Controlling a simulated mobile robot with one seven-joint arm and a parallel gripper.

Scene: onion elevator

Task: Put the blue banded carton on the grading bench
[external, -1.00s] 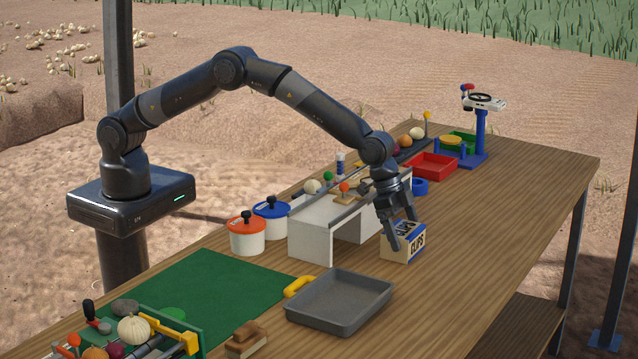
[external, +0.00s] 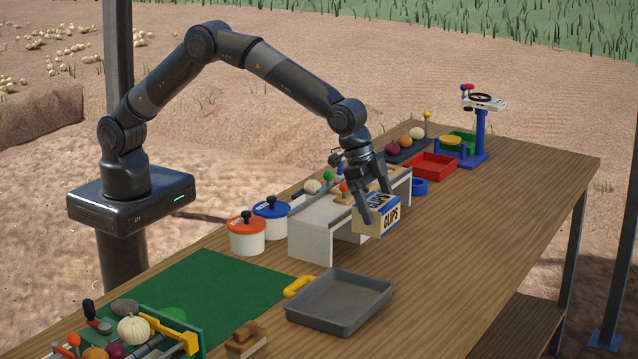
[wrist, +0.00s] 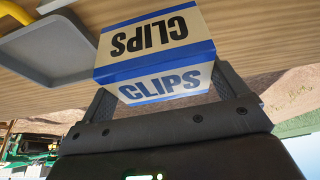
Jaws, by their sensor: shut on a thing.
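The blue banded carton (external: 377,222), cream with blue bands and the word CLIPS, is held off the wooden table. My gripper (external: 380,208) is shut on it, with one finger on each side. The carton also shows in the wrist view (wrist: 155,62), between the two fingers. A low white bench (external: 312,236) stands on the table just left of and behind the carton. The carton hangs at about the height of the bench's top, in front of its right part. It hides some of the bench. Whether they touch cannot be told.
Small items, among them a pale onion (external: 312,187), are on or behind the white bench. Red-lidded (external: 247,236) and blue-lidded (external: 271,220) pots stand left of it. A grey tray (external: 340,318) lies in front. The table's right side is clear.

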